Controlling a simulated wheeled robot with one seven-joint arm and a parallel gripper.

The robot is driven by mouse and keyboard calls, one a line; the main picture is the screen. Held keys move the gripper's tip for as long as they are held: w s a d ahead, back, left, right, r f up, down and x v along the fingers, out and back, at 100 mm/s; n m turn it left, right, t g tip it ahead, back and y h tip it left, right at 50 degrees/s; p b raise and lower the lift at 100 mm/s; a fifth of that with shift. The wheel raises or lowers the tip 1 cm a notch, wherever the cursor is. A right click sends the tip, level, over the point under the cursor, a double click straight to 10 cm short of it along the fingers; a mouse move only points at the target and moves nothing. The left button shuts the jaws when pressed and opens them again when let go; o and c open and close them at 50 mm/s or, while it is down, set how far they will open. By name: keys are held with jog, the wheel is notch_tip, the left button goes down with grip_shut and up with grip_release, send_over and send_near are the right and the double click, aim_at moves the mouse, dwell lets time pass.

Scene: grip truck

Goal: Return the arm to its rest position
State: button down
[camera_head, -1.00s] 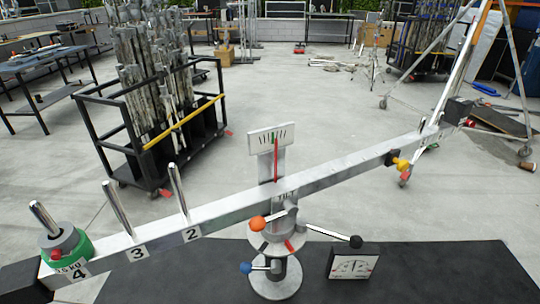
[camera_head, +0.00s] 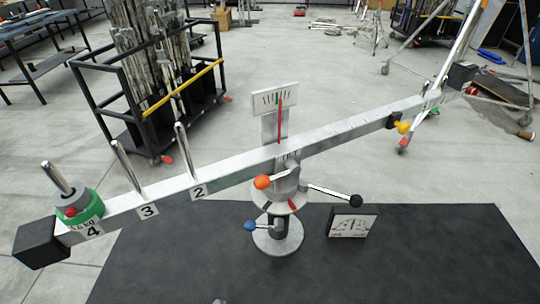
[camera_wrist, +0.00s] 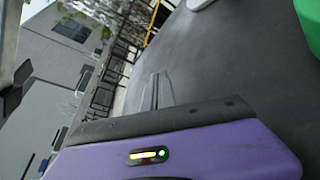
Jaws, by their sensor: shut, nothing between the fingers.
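My gripper (camera_wrist: 156,92) shows in the wrist view as two thin grey fingers close together, with nothing between them. They stand out past a purple housing of mine with a small lit indicator. Dark grey matting lies beyond the fingers, and they touch nothing that I can see. The head view does not clearly show my arm. There a long metal beam (camera_head: 240,167) tilts down to the left on a central stand (camera_head: 278,235). A green-and-grey weight (camera_head: 82,208) sits on the post by number 4. The posts by 3 and 2 are bare.
A black mat (camera_head: 420,260) lies under the stand, with a small dial box (camera_head: 352,222) on it. An orange knob (camera_head: 262,182) and a dark-knobbed lever stick out from the stand. A wheeled rack (camera_head: 150,100) stands behind. A green object (camera_wrist: 312,25) edges into the wrist view.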

jog(key=s+d+m, duration=0.1)
jog(key=m, duration=0.1)
jog(key=s+d+r+m+y, duration=0.1)
jog(key=d+m, duration=0.1)
jog(key=m, duration=0.1)
jog(key=s+d+m+g, duration=0.1)
jog(key=m, duration=0.1)
jog(key=shift+s+d+r+p, duration=0.15)
jog(key=shift+s+d+p, duration=0.25)
jog(key=s+d+r+m+h+p, duration=0.1)
jog(key=s+d+r+m+h, duration=0.1)
jog(key=s+d+r+m, duration=0.3)
jog(key=s+d+r+m+t+h+p, duration=0.1)
jog(key=s+d+r+m, duration=0.4)
jog(key=d+m, duration=0.6)
jog(key=s+d+r+m+h+p, duration=0.2)
jog(key=s+d+r+m+h, duration=0.1)
jog(key=s+d+r+m, duration=0.3)
jog(key=d+r+m, duration=0.1)
jog(key=d+m, duration=0.1)
jog(key=d, duration=0.1)
jog(key=shift+d+r+t+p, duration=0.3)
jog(key=shift+d+p, duration=0.05)
jog(key=shift+p, duration=0.05)
